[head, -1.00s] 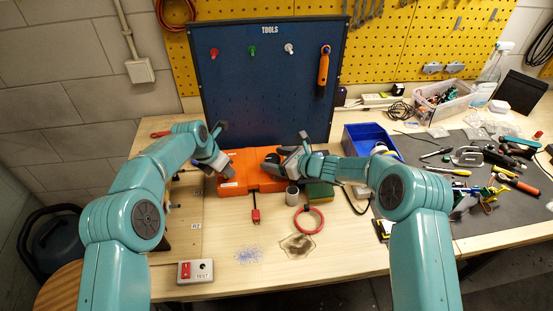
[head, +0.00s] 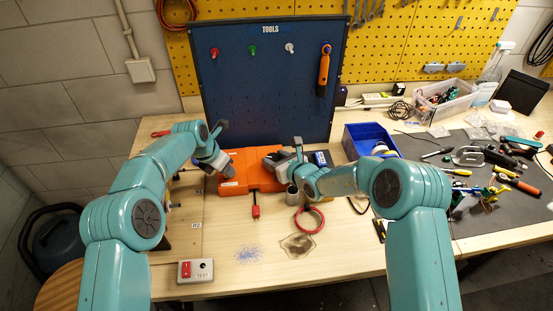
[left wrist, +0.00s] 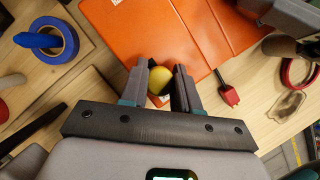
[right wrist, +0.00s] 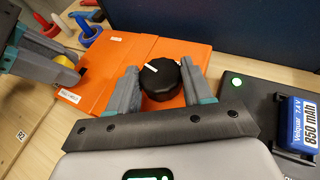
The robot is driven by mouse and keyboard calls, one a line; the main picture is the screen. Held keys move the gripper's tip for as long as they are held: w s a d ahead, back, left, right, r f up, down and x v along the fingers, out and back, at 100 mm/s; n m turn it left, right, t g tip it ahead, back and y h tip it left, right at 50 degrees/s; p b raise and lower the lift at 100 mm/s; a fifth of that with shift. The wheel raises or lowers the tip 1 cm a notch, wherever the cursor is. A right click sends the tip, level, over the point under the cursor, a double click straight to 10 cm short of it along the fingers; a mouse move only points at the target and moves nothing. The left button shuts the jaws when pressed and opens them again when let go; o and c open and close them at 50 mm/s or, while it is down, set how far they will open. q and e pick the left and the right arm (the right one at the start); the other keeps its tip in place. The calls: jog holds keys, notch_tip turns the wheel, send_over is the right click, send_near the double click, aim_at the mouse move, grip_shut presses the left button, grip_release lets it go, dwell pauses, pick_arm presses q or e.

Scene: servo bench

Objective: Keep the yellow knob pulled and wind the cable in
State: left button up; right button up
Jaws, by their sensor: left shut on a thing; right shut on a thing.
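An orange box (head: 262,181) lies on the bench in front of the blue tool board. My left gripper (head: 226,170) is at its left end, shut on the yellow knob (left wrist: 159,81), which shows between the fingers in the left wrist view. My right gripper (head: 274,162) is at the box's right end, shut on a black round knob (right wrist: 160,80) with white marks on its top. A short dark cable with a red plug (head: 256,211) comes out of the box's front edge; the plug also shows close to the box in the left wrist view (left wrist: 228,94).
A charger with a blue battery (right wrist: 298,120) stands right of the box. A switch box (head: 195,270) sits at the front left.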

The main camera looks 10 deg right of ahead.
jog(key=shift+a+r+m+t+h, duration=0.2)
jog(key=shift+m+t+h, duration=0.1)
jog(key=shift+m+h, duration=0.15)
jog(key=shift+d+h, duration=0.1)
jog(key=shift+h, duration=0.15)
jog(key=o, duration=1)
jog(key=shift+f, duration=0.1)
jog(key=v, duration=1.2)
